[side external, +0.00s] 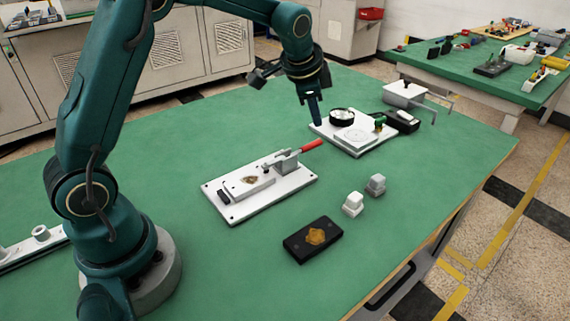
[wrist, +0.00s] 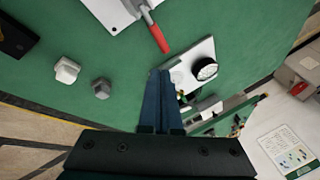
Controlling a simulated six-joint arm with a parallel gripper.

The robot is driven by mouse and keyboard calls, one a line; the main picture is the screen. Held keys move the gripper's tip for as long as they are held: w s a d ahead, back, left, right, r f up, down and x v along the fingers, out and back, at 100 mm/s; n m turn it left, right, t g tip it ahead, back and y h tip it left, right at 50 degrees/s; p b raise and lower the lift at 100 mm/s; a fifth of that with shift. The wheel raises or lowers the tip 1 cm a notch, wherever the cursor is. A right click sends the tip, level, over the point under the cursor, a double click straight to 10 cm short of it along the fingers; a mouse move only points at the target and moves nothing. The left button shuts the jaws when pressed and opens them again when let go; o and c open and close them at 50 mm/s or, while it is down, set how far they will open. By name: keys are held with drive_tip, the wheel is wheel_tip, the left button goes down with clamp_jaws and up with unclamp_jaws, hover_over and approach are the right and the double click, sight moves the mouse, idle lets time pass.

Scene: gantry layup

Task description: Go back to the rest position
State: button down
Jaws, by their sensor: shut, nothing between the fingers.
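My gripper (side external: 317,122) is shut and empty, pointing down over the left edge of the white plate with the dial gauge (side external: 341,116). In the wrist view its two blue fingers (wrist: 160,72) lie together in front of that plate (wrist: 208,48). I cannot tell whether the fingertips touch anything. The white fixture plate (side external: 215,196) with a red-handled toggle clamp (side external: 311,146) lies to the left and nearer the side camera. The clamp's red handle also shows in the wrist view (wrist: 158,38).
A black block with an amber patch (side external: 300,249), a white knob-like part (side external: 353,206) and a grey one (side external: 376,185) stand near the front edge. A grey box (side external: 404,91) stands behind the gauge plate. The green table (side external: 440,165) is bare at right.

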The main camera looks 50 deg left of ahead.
drive_tip(key=s+d+r+n+t, duration=0.15)
drive_tip(key=s+d+r, duration=0.25)
drive_tip(key=s+r, duration=0.65)
drive_tip(key=s+d+f+n+h, duration=0.1)
drive_tip(key=s+f+n, duration=0.1)
drive_tip(key=s, duration=0.5)
drive_tip(key=s+d+f+n+g, duration=0.1)
drive_tip(key=s+d+f+n, duration=0.1)
drive_tip(key=s, duration=0.5)
wheel_tip(320, 180, down, 3)
drive_tip(key=shift+s+r+n+h, duration=0.2)
drive_tip(key=shift+s+n+h, duration=0.15)
drive_tip(key=shift+n, duration=0.4)
